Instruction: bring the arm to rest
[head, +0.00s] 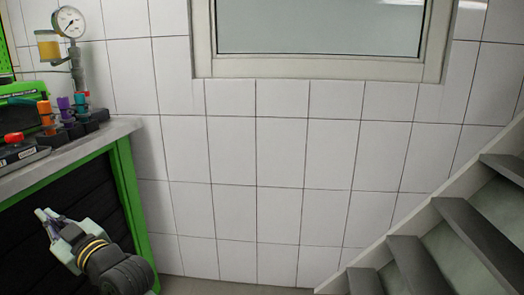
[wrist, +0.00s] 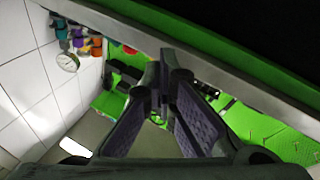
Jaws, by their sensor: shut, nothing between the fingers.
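My gripper (head: 46,220) is at the lower left of the head view, in front of the dark front of the green-framed workbench (head: 128,195) and below its top. It points up and to the left. In the wrist view the two fingers of my gripper (wrist: 163,92) come together at their tips, with nothing seen between them. My arm enters the head view from the bottom edge; most of it is out of view.
The grey benchtop (head: 75,155) holds colored parts on dark blocks (head: 72,125) and a red-buttoned box (head: 16,148). A pressure gauge (head: 69,22) stands behind, also in the wrist view (wrist: 68,62). A staircase (head: 435,235) rises at right. The tiled wall's front looks clear.

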